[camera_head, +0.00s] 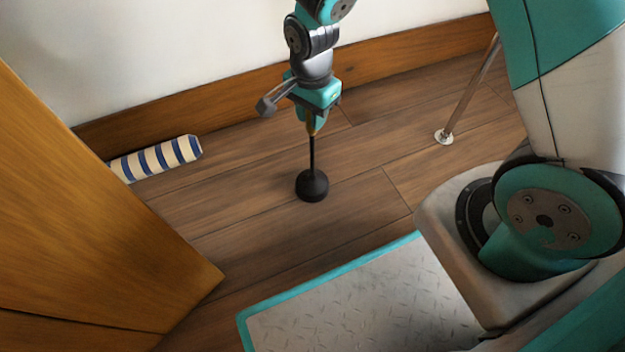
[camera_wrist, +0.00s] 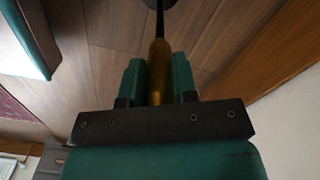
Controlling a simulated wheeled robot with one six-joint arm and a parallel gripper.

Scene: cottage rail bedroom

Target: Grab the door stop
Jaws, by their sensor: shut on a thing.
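The door stop (camera_head: 312,186) has a round black base, a thin black rod and a tan handle at the top. It is upright over the wooden floor. I cannot tell whether its base touches the boards. My gripper (camera_head: 312,122) is above it, pointing down, and shut on the handle. In the wrist view the tan handle of the door stop (camera_wrist: 160,58) lies between the two teal fingers of my gripper (camera_wrist: 159,80). The rod runs away from the handle to the dark base, which is cut off at the top edge.
A blue-and-cream striped roll (camera_head: 158,158) lies by the baseboard (camera_head: 225,102) at the left. A wooden panel (camera_head: 90,220), perhaps a door or furniture, fills the left side. A thin metal pole (camera_head: 468,90) with a round foot stands at the right. Floor around the door stop is clear.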

